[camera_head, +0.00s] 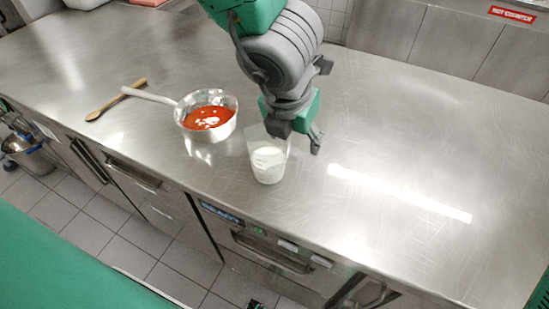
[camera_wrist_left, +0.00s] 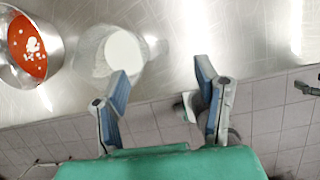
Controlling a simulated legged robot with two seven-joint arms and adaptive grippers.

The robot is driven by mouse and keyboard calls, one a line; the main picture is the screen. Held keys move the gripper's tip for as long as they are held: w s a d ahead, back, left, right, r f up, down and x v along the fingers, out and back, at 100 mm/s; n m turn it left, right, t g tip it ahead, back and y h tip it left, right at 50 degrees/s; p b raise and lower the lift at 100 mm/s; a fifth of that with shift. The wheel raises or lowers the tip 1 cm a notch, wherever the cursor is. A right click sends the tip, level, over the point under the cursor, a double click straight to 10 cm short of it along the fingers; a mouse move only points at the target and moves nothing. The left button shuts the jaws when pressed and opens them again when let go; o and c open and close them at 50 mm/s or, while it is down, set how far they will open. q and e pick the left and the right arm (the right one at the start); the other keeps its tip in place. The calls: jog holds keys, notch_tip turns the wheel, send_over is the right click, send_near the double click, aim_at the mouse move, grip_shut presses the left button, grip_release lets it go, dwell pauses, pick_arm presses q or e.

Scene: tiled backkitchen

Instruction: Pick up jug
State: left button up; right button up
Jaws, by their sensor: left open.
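The jug (camera_head: 268,165) is a clear container with white liquid in it, standing upright on the steel counter near its front edge. My left gripper (camera_head: 298,140) is open with its fingers pointing down, at the jug's upper right; one finger overlaps the jug's rim in the head view. In the left wrist view, the jug (camera_wrist_left: 112,52) shows beyond and to the left of the fingers of my left gripper (camera_wrist_left: 162,84). The space between the fingers is empty. Whether a finger touches the jug I cannot tell. My right gripper is not in view.
A steel pan (camera_head: 190,132) with red sauce stands left of the jug, its handle pointing left. A wooden spoon (camera_head: 116,100) lies further left. The counter (camera_head: 420,140) is clear on the right. A tiled wall (camera_head: 440,40) stands behind.

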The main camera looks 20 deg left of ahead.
aim_at(293, 154)
pick_arm(q)
jog(key=f, duration=0.1)
jog(key=w+f, duration=0.1)
jog(key=f, duration=0.1)
jog(key=shift+w+a, duration=0.15)
jog(key=shift+a, duration=0.2)
jog(key=shift+a+f+b, duration=0.1)
jog(key=shift+f+b, duration=0.25)
jog(key=shift+b, duration=0.05)
jog(key=x, duration=0.1)
jog(key=b+x, duration=0.1)
jog(key=x, duration=0.1)
jog(key=shift+s+f, duration=0.25)
jog(key=shift+f, duration=0.05)
jog(key=shift+w+d+f, duration=0.25)
jog(key=shift+w+d, duration=0.05)
jog(key=shift+d, duration=0.05)
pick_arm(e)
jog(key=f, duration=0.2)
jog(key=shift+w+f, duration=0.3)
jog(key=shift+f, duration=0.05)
pick_arm(q)
jog(key=shift+s+a, duration=0.15)
jog(key=shift+a, duration=0.1)
grip_shut()
jog(key=shift+a, duration=0.1)
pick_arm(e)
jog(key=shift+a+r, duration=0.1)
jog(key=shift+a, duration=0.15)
